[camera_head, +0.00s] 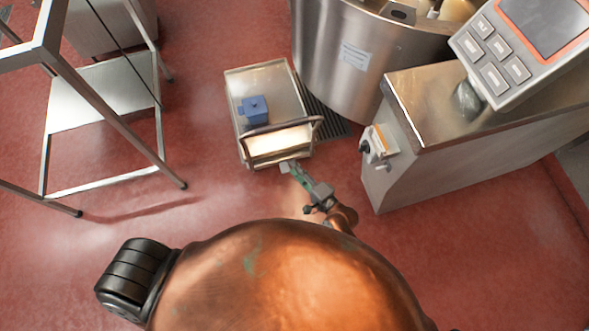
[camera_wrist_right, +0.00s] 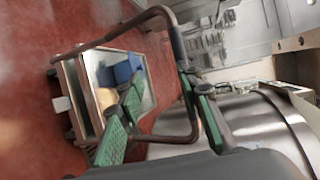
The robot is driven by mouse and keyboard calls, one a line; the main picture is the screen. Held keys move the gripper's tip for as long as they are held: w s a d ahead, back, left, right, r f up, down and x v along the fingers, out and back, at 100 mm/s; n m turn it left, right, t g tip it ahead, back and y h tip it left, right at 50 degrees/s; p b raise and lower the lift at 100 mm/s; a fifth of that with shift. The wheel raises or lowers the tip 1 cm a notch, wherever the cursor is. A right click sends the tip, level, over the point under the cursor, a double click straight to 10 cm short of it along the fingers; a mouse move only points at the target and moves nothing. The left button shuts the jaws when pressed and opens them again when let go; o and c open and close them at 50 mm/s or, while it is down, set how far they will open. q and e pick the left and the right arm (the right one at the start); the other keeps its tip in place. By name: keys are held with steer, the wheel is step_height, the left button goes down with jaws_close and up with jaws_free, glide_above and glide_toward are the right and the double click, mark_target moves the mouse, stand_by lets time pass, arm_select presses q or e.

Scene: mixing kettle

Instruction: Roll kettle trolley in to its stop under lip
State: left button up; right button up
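The kettle trolley (camera_head: 240,130), a low steel cart with a raised dark handle (camera_head: 282,126), stands on the red floor just left of the large steel kettle (camera_head: 325,60). A blue box (camera_head: 254,109) sits on its tray. My right gripper (camera_head: 289,168) is at the trolley's near edge, on the handle side. In the right wrist view its green fingers (camera_wrist_right: 162,115) are wide apart, and the handle (camera_wrist_right: 105,38) loops close around them. No firm hold on the handle shows. The trolley's stop cannot be made out. My left gripper is in neither view.
A steel cabinet (camera_head: 440,165) with a control panel (camera_head: 520,50) stands right of the trolley. A dark floor grate (camera_head: 328,118) lies between trolley and kettle. A steel frame table (camera_head: 105,95) stands at left. Red floor is clear between table and trolley.

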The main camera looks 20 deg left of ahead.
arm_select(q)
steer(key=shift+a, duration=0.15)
arm_select(e)
steer(key=shift+o, duration=0.4)
steer(key=v, duration=1.2)
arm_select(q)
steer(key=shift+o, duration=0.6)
